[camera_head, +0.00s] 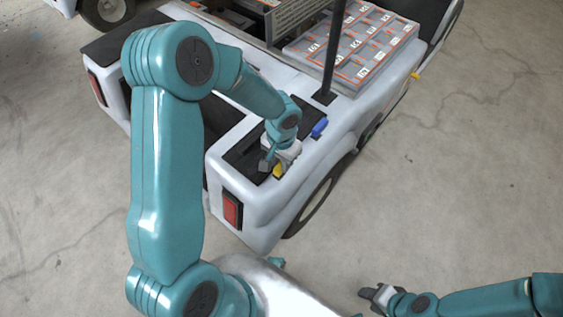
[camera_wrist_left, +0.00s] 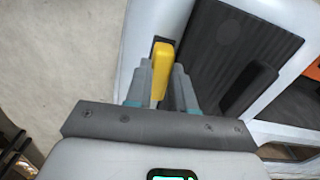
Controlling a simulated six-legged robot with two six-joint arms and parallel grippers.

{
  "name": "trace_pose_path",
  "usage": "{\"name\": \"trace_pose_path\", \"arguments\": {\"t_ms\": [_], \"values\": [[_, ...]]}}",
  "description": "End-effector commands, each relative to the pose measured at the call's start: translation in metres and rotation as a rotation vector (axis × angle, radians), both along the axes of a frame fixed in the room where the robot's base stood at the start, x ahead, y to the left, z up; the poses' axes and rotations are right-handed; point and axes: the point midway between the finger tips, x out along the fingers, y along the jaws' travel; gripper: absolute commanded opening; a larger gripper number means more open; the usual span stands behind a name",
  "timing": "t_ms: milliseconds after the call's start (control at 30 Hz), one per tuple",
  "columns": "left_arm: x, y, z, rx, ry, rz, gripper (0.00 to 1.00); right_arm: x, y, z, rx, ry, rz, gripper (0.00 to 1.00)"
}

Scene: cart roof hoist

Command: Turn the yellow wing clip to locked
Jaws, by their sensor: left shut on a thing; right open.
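The yellow wing clip (camera_wrist_left: 161,70) sits at the edge of the black panel, between the fingers of my left gripper (camera_wrist_left: 164,82) in the left wrist view. That gripper is shut on the clip. In the head view, the yellow clip (camera_head: 278,170) shows beside my left gripper (camera_head: 269,163) at the cart's rear corner; the fingers partly hide it. The clip's wing points away from the gripper in the wrist view. My right gripper (camera_head: 372,295) is open and empty over the floor at the bottom right of the head view.
The white cart (camera_head: 240,205) has a red tail light (camera_head: 232,210) near this corner. Grey battery blocks (camera_head: 355,45) stand behind. The floor at the right is clear.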

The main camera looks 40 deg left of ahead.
Motion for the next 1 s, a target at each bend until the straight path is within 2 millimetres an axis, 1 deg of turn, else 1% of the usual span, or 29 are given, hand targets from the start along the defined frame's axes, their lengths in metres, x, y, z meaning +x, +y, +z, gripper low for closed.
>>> {"name": "trace_pose_path", "arguments": {"t_ms": [33,167,400,700,1000], "values": [[0.001,0.001,-0.004,0.002,-0.003,0.028,0.00,0.000,0.000,-0.009,0.000,0.000,0.000,0.43],[0.001,0.002,-0.005,0.002,-0.004,0.126,0.00,0.000,0.000,-0.025,0.000,0.000,0.000,0.43],[0.000,0.005,-0.005,0.001,-0.005,0.352,0.00,0.000,0.000,-0.053,0.000,0.000,0.000,0.43],[-0.001,0.008,-0.004,0.000,-0.004,0.638,0.00,0.000,0.000,-0.082,0.000,0.000,0.000,0.43],[-0.004,0.010,-0.002,0.000,-0.003,0.922,0.00,0.000,0.000,-0.104,0.000,0.000,0.000,0.43]]}}
